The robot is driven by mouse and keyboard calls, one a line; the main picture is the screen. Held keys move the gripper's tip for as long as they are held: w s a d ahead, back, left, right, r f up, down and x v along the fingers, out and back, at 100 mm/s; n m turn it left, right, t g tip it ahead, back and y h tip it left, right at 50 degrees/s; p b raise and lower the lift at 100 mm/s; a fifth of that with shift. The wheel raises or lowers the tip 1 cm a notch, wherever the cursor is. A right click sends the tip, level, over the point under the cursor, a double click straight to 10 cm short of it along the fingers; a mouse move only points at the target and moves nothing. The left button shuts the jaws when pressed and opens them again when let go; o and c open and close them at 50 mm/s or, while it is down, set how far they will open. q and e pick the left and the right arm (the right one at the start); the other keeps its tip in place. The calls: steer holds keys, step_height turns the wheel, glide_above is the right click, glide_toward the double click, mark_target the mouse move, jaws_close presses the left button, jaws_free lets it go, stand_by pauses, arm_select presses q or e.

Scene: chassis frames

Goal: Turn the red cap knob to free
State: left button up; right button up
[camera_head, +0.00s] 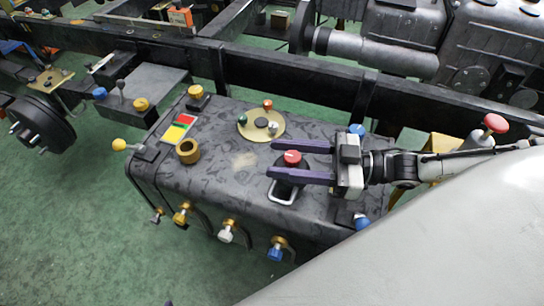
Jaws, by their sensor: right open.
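The red cap knob (292,157) stands on a dark round base on top of the dark metal box (225,160). My right gripper (288,161) comes in from the right, with two long purple fingers pointing left. The fingers are open, one on the far side of the red cap and one on the near side. The cap shows between them; whether either finger touches it I cannot tell. The near finger hides part of the knob's base.
A brass disc with small knobs (245,124), a brass ring (188,151) and a coloured panel (179,130) share the box top. Several valves line its front. A dark frame rail (260,67) runs behind. A pale grey surface fills the lower right.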

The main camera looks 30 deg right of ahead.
steer(key=shift+x, duration=1.35)
steer(key=c, duration=1.1)
